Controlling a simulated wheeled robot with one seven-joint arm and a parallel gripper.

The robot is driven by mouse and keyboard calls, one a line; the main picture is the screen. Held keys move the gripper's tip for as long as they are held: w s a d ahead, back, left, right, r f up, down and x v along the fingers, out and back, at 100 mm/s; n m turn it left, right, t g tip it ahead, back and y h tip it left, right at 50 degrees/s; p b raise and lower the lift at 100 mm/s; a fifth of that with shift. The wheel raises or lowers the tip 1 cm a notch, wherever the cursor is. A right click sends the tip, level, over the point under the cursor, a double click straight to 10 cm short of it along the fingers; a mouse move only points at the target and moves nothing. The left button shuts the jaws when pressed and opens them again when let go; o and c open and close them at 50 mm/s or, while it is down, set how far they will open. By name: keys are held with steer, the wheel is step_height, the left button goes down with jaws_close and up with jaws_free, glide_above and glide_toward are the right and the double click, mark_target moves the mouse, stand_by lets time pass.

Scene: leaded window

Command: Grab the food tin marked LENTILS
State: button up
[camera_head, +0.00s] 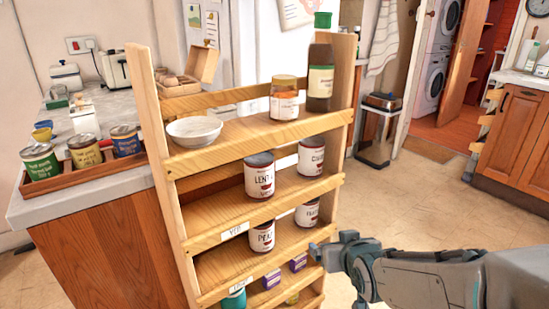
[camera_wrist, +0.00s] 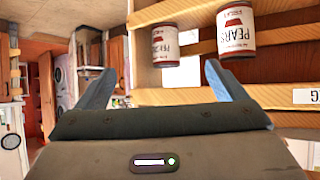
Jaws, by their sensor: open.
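The tin with a label reading "LENTI…" (camera_head: 259,180) stands upright on the second shelf of the wooden rack, left of another tin (camera_head: 311,158) with a partly readable label. My gripper (camera_head: 322,252) is at the rack's lower right, below and to the right of the lentils tin and apart from it. In the wrist view my gripper (camera_wrist: 160,80) has its two blue fingers spread wide with nothing held. That view shows a tin marked PEARS (camera_wrist: 236,32) and a second tin (camera_wrist: 166,44), both upside down in the picture. The lentils tin is not in the wrist view.
The wooden rack (camera_head: 230,218) has front rails across its shelves. Its top holds a white bowl (camera_head: 194,131), an orange-lidded jar (camera_head: 284,100) and a green-capped bottle (camera_head: 320,75). The shelf below the lentils holds a tin (camera_head: 262,238) and another (camera_head: 307,213). Floor is open at right.

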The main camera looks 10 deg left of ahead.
steer(key=w+a+r+n+t+y+p, duration=0.1)
steer(key=a+r+n+t+y+p, duration=0.15)
steer(key=a+r, duration=0.35)
steer(key=y+p, duration=0.2)
steer(key=y, duration=0.3)
glide_toward(259, 156)
steer(key=shift+n+t, duration=0.45)
steer(key=shift+n, duration=0.1)
steer(key=w+a+f, duration=0.2)
steer(key=a, duration=0.1)
steer(key=shift+d+x, duration=0.2)
steer(key=shift+x, duration=3)
steer(key=shift+w+r, duration=0.2)
steer(key=c, duration=1.2)
steer(key=shift+c, duration=0.9)
steer(key=shift+r, duration=0.15)
